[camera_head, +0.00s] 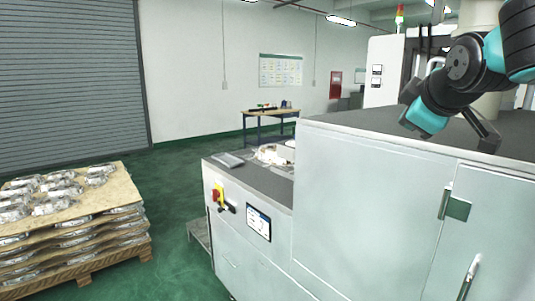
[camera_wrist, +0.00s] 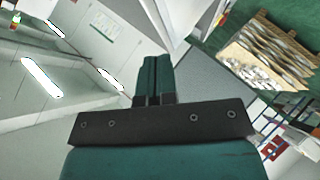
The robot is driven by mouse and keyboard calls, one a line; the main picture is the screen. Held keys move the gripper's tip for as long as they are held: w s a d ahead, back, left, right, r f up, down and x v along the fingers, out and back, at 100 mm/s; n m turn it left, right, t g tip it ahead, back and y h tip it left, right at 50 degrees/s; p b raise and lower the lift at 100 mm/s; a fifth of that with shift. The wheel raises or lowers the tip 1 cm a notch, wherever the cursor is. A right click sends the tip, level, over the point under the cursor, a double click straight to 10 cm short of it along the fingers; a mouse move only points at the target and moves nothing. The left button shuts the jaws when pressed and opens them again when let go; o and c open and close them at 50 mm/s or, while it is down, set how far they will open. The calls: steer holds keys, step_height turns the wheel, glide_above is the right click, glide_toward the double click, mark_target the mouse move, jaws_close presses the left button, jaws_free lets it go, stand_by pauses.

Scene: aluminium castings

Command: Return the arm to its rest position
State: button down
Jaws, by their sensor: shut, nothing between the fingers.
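My gripper (camera_wrist: 154,63) shows in the wrist view with its two dark teal fingers pressed together and nothing between them. In the head view my black and teal arm is folded at the upper right, above the top of a large pale grey machine housing. The gripper's fingers are hard to make out there against the dark arm parts. The arm appears clear of the housing, though the exact gap cannot be told.
The pale machine housing (camera_head: 370,200) fills the lower right. A control panel (camera_head: 258,222) is on its front. A pallet stack of castings (camera_head: 75,225) stands at left, also seen in the wrist view (camera_wrist: 262,60). A workbench (camera_head: 270,122) stands behind. Green floor between is free.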

steer(key=s+a+f+m+g+y+b, duration=0.1)
steer(key=s+a+f+g+y, duration=0.15)
steer(key=s+a+f, duration=0.45)
steer(key=s+a+f+g+y+b, duration=0.25)
steer(key=s+f+g, duration=0.2)
steer(key=f, duration=0.35)
steer(key=s+a+f+m+g, duration=0.1)
steer(key=s+a+f+g, duration=0.1)
steer(key=s+f, duration=0.2)
steer(key=s+a+f+m+g, duration=0.1)
steer(key=s+f, duration=0.3)
steer(key=s, duration=0.6)
steer(key=shift+s+a+g+b, duration=0.3)
steer(key=shift+s+a+g, duration=0.1)
steer(key=shift+a+g, duration=0.45)
steer(key=shift+d, duration=0.15)
